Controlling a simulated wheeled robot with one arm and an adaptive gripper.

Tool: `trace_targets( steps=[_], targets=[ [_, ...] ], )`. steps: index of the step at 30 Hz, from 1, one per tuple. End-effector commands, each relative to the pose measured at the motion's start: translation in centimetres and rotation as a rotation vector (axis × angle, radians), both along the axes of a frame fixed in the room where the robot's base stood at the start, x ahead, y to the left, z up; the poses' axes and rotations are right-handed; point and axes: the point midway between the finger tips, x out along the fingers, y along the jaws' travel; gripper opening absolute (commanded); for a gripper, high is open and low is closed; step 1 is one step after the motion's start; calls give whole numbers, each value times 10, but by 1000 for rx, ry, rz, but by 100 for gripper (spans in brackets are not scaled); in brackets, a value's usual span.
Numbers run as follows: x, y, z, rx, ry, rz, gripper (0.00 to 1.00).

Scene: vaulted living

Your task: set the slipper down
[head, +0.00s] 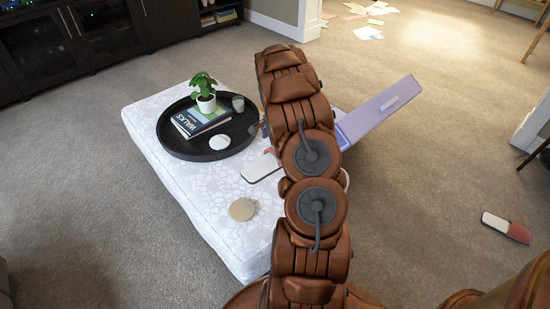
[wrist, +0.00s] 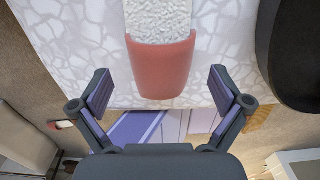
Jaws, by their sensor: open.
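A slipper with a white fleecy sole and a red toe (wrist: 160,66) lies on the white patterned ottoman (wrist: 85,60). In the head view the slipper's pale end (head: 259,169) shows left of my arm, which hides part of it. My gripper (wrist: 160,88) is open. In the wrist view its two fingers stand apart on either side of the red toe, with visible gaps on both sides. The head view does not show the fingers clearly. A matching slipper (head: 506,227) lies on the carpet at the right.
A round black tray (head: 172,149) with a plant, books, a cup and a white disc stands on the ottoman (head: 188,191). A beige disc (head: 242,209) lies near its front. A lavender box-like thing (head: 380,112) stands behind my arm. Carpet at right is mostly clear.

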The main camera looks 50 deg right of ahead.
Motion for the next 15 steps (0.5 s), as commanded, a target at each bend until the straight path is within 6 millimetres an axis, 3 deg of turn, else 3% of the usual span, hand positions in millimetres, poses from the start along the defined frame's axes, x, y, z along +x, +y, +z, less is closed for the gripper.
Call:
trace_targets(
  steps=[15],
  targets=[
    [-1, -3, -52, 4, 5, 1, 100]
  ],
)
